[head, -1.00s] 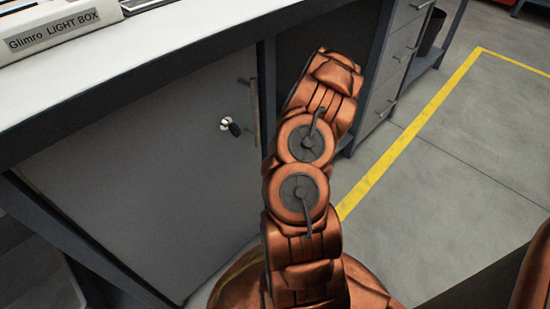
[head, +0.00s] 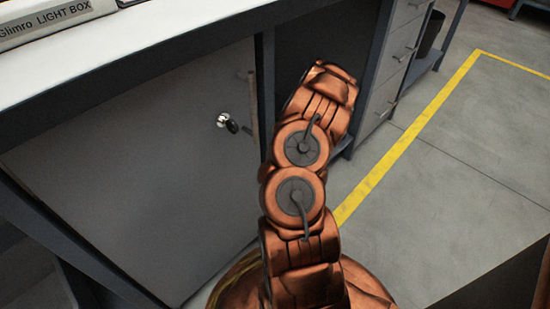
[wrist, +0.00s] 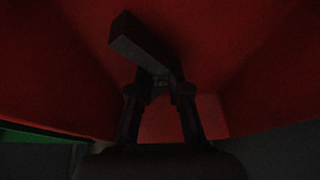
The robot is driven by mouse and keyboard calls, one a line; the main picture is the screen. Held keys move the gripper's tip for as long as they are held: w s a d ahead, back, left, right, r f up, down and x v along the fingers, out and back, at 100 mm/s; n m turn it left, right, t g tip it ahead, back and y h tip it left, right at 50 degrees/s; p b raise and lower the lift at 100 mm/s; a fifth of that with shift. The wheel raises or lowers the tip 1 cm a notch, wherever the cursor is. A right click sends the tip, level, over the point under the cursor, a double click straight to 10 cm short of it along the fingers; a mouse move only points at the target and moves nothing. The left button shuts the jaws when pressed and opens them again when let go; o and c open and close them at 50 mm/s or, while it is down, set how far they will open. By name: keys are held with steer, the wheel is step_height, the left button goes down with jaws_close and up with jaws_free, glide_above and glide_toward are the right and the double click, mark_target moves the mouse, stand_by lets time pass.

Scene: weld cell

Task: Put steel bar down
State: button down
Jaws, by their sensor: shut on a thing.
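In the wrist view, which is very dark, my gripper (wrist: 160,92) is shut on the steel bar (wrist: 140,43). The bar is a dark, square-ended piece that sticks out beyond the fingertips and up to the left. Red surfaces surround the bar and fingers; I cannot tell whether the bar touches them. In the head view my copper-coloured arm stands in front of the bench, and neither the gripper nor the bar shows there.
A bench with a pale top (head: 150,55) and a grey cabinet door (head: 140,165) with a key in it stands at left. Drawers (head: 400,65) are behind my arm. A light box (head: 50,22) lies on the bench. Grey floor with a yellow line (head: 410,135) is clear at right.

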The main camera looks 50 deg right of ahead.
steer(key=shift+f, duration=0.2)
steer(key=c, duration=1.1)
jaws_free()
steer(key=shift+r, duration=0.15)
steer(key=shift+r+p, duration=0.6)
steer(key=shift+r, duration=0.05)
steer(key=shift+p+v, duration=2.05)
steer(key=shift+v, duration=3.8)
steer(key=shift+s, duration=0.1)
